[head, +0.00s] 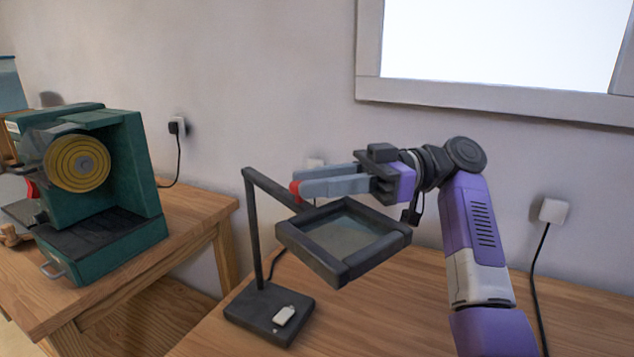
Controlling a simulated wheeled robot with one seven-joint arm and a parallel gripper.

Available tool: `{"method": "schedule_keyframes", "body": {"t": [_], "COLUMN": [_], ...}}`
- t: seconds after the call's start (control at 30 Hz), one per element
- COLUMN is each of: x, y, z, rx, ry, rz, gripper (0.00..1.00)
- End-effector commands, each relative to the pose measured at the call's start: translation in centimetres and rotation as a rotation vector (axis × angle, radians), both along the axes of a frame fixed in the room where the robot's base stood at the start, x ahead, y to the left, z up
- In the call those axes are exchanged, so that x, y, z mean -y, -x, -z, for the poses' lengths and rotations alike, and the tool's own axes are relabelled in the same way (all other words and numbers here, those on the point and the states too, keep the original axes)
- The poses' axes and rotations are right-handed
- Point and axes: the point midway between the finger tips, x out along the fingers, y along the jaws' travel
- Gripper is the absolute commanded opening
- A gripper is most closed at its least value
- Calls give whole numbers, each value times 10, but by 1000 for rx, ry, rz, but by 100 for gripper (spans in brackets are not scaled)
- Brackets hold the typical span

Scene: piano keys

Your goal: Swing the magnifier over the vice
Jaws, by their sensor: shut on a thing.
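The magnifier is a dark stand with an upright post, a slanting arm and a square framed lens (345,238). Its flat base (268,312) sits on the right wooden table. My gripper (297,186) reaches left above the lens frame, its two grey fingers at the magnifier's arm. A small red piece shows at the fingertips, and the gripper is shut on the magnifier there; the exact contact is partly hidden. The lens hangs to the right of the post, above bare table. I cannot make out a vice for certain.
A green machine (110,225) with a yellow ringed disc stands on the left wooden table (195,215). A gap separates the tables. A small white piece (284,316) lies on the magnifier's base. Cords hang from wall outlets, one at right (553,211). The table's front is clear.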

Motion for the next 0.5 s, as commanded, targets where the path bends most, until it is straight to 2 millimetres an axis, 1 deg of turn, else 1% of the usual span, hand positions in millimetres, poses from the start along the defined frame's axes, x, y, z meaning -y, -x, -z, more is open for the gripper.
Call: {"method": "schedule_keyframes", "body": {"t": [0.1,0.13,0.2,0.5], "x": [2,2,2,2], "y": [-2,-2,-2,-1], "z": [-1,-1,-1,0], "rx": [-1,-1,-1,-1], "ry": [-2,-2,-2,-1], "rz": [7,8,8,6], "gripper": [0,31,44,44]}}
